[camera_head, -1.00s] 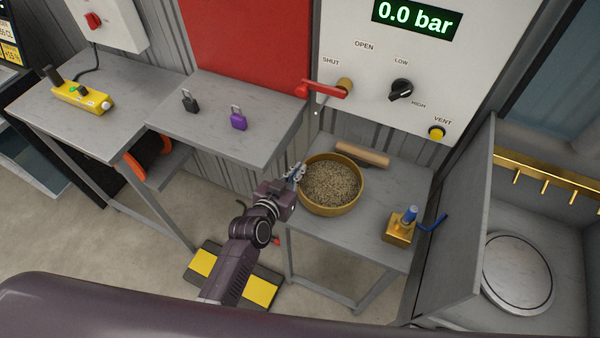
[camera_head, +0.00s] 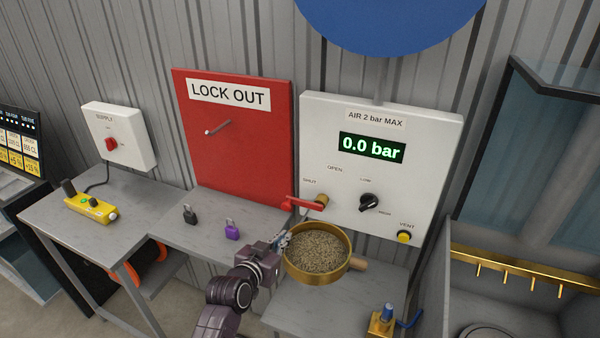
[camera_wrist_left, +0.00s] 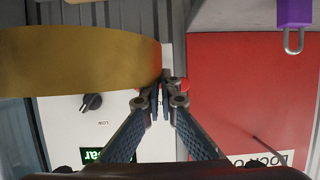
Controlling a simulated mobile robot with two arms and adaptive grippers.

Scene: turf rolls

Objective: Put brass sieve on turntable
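The brass sieve (camera_head: 317,250), a round gold pan full of grainy brown material, is held about level above the right-hand grey table. My left gripper (camera_head: 284,241) is shut on its left rim. In the left wrist view, the sieve's brass wall (camera_wrist_left: 80,62) reaches the closed fingertips (camera_wrist_left: 161,95). A pale round disc that looks like the turntable (camera_head: 487,332) shows only its far edge in the cabinet at the bottom right. My right gripper is not in view.
The right-hand table (camera_head: 300,308) carries a wooden roller (camera_head: 359,263), partly behind the sieve, and a brass block with a blue top (camera_head: 382,322). The white air panel (camera_head: 425,160) with a red lever (camera_head: 303,203) stands behind. A cabinet with a brass hook rail (camera_head: 510,275) is at right.

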